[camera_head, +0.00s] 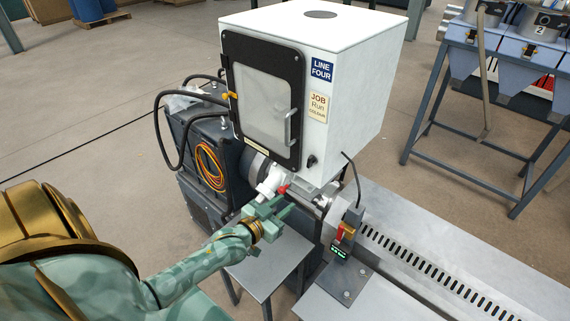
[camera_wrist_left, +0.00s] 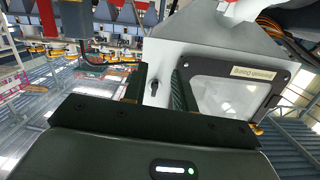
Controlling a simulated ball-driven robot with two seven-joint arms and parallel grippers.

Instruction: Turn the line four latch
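The line four unit is a white cabinet (camera_head: 345,110) with a blue LINE FOUR label (camera_head: 322,70) and a black-framed, windowed door (camera_head: 262,92). A small black knob, which looks like the latch (camera_head: 312,160), sits on the cabinet face low and right of the door. In the left wrist view the black knob (camera_wrist_left: 154,88) shows between the two fingers, on the white face beyond them. My left gripper (camera_head: 284,207) is below the cabinet, apart from the knob. It also shows in the left wrist view (camera_wrist_left: 158,72), open with nothing between its fingers. My right gripper is not in view.
A grey door handle (camera_head: 291,127) is on the door's right side. White and red fittings (camera_head: 272,183) and a metal barrel are close to my left gripper. A small grey table (camera_head: 265,262) is below it. A slotted metal bench (camera_head: 440,270) extends right.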

